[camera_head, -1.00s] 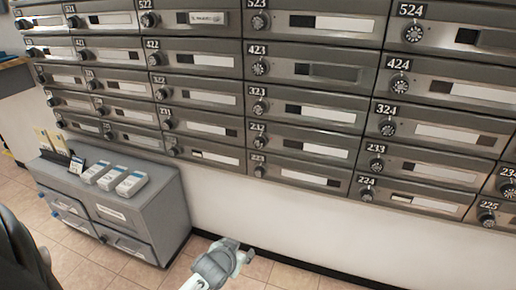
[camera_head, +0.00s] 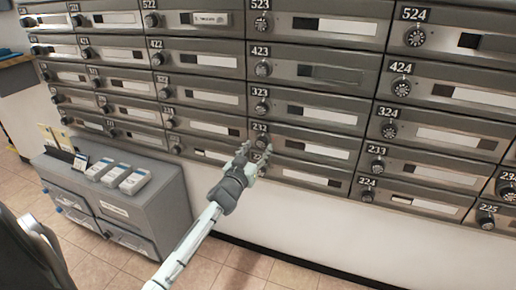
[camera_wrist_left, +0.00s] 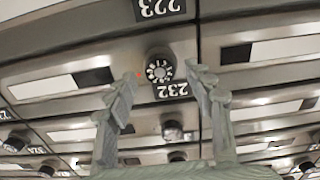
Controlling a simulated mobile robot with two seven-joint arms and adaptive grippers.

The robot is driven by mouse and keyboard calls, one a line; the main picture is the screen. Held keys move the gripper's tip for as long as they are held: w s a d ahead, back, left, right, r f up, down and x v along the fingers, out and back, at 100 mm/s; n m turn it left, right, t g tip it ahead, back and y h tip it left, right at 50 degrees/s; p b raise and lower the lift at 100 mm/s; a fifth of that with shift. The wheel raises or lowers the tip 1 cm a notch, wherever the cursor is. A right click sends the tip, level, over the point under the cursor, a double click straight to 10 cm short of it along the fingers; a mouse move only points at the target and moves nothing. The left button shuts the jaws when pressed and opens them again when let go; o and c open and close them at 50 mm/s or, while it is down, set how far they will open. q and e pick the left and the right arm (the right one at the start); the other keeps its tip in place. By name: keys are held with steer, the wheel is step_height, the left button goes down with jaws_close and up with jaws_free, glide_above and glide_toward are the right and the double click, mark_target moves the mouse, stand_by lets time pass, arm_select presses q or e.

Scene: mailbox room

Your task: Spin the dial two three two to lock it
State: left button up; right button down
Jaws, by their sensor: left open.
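The dial of box 232 (camera_head: 262,142) is a small round dark knob with white marks, just below its number plate on the grey mailbox wall. In the left wrist view, the picture is upside down and the dial (camera_wrist_left: 160,70) shows with the 232 plate (camera_wrist_left: 172,91) beneath it. My left gripper (camera_head: 256,151) is open and close to the dial. In the left wrist view, its two fingers (camera_wrist_left: 163,76) stand on either side of the dial, with visible gaps. I cannot tell how far the tips are from the box face. My right gripper is not in view.
Similar dials surround this one, with 323 (camera_head: 261,106) above and 233 (camera_head: 377,165) to the right. The 223 plate (camera_wrist_left: 160,8) shows in the left wrist view. A grey cabinet (camera_head: 165,200) with small boxes stands at left. The floor below the mailboxes is clear.

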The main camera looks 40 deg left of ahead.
arm_select(q)
steer(key=shift+w+a, duration=0.15)
steer(key=shift+w, duration=0.35)
steer(key=shift+c, duration=0.4)
steer(key=c, duration=1.1)
steer(key=shift+m, duration=0.4)
